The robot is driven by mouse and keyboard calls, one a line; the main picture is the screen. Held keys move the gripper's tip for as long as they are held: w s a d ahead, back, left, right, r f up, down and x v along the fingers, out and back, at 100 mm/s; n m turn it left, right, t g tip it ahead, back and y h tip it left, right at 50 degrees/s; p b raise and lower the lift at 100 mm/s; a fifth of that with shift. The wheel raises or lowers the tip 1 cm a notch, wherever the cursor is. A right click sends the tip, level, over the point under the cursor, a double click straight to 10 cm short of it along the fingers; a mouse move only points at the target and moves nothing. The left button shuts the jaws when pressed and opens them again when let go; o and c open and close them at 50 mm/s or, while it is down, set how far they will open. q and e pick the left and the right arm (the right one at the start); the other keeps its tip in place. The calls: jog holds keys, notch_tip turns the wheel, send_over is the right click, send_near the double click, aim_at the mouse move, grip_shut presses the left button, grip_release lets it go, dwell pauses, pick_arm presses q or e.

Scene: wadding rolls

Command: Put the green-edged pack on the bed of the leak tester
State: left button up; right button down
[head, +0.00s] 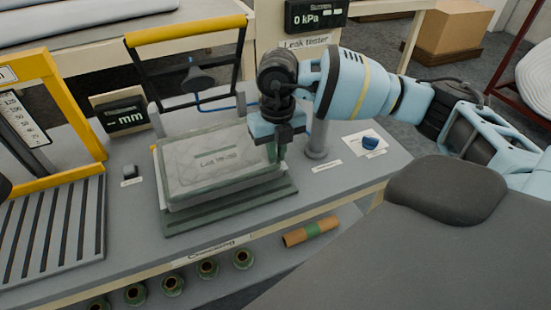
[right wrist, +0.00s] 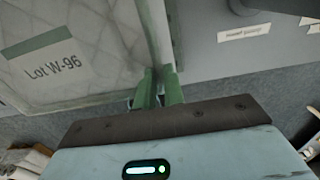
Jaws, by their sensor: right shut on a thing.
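The pale quilted pack (head: 212,158) is over the bed of the leak tester (head: 235,209), lying about flat. I cannot tell whether its whole underside touches the bed. In the right wrist view the pack (right wrist: 95,45) shows a green strip and the label "Lot W-96". My right gripper (head: 275,152) is at the pack's right side, its green fingers closed on the pack's edge. The fingers also show in the right wrist view (right wrist: 157,90). The tester's lid frame with a yellow handle (head: 186,31) stands raised behind the pack. My left gripper is not in view.
A leak tester display (head: 315,15) reads 0 kPa. A grey post (head: 317,138) and a blue knob (head: 370,142) stand right of the bed. A yellow-framed gauge with a slatted plate (head: 48,225) and an mm display (head: 126,116) are at left. A brown roll (head: 297,236) lies below.

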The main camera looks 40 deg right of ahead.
jog(key=shift+w, duration=0.1)
jog(key=shift+w+d, duration=0.1)
jog(key=shift+w, duration=0.2)
jog(key=shift+f, duration=1.85)
jog(key=c, duration=1.5)
grip_release()
jog(key=shift+f, duration=0.1)
notch_tip(320, 180, up, 12)
jog(key=shift+r+p, duration=0.2)
jog(key=shift+p, duration=0.1)
